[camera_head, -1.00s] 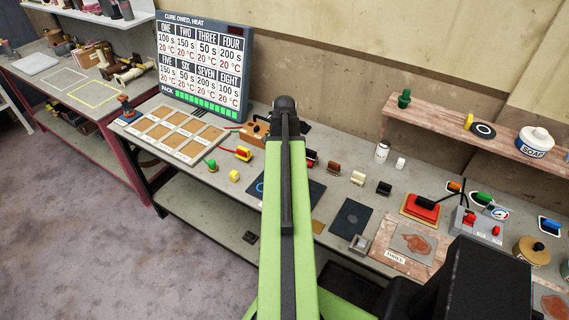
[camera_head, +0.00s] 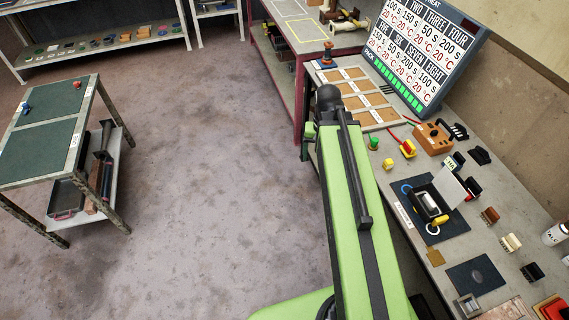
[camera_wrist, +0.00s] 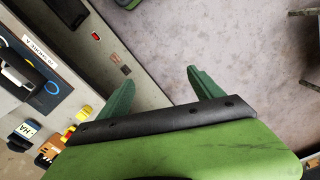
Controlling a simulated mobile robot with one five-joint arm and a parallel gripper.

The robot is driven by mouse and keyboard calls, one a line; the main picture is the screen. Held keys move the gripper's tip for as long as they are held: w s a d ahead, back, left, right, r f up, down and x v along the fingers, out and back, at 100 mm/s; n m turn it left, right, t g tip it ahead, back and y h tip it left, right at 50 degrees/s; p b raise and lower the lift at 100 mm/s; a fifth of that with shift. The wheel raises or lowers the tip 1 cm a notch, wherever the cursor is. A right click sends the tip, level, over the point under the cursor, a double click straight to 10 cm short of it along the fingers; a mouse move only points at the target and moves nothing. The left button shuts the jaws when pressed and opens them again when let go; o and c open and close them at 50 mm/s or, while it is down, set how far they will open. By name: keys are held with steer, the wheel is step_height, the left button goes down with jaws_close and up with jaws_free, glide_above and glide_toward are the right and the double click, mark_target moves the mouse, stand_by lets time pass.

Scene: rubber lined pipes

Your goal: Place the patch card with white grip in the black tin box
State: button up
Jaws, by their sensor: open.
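A small upright piece with a cream-white grip (camera_head: 510,242), which looks like the patch card, stands on the bench between a brown-gripped one and a black-gripped one. What looks like the black tin box (camera_head: 428,207) sits on a dark mat with its pale lid (camera_head: 449,187) raised. A yellow item lies at its front edge. The box also shows in part at the left of the wrist view (camera_wrist: 18,76). My gripper (camera_wrist: 163,92) is open and empty, its green fingers apart near the bench's front edge. In the head view its fingers are mostly hidden behind my arm.
Framed pads (camera_head: 365,98), a green knob (camera_head: 373,143), a red-yellow tool (camera_head: 407,148) and a brown block (camera_head: 432,138) stand behind the box. A big display board (camera_head: 420,50) rises at the back. A green-topped cart (camera_head: 40,152) stands left; the floor between is clear.

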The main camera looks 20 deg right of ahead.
steer(key=a+n, duration=0.4)
steer(key=a, duration=1)
steer(key=shift+a+n, duration=0.25)
steer(key=shift+n, duration=0.15)
steer(key=shift+w+f, duration=0.1)
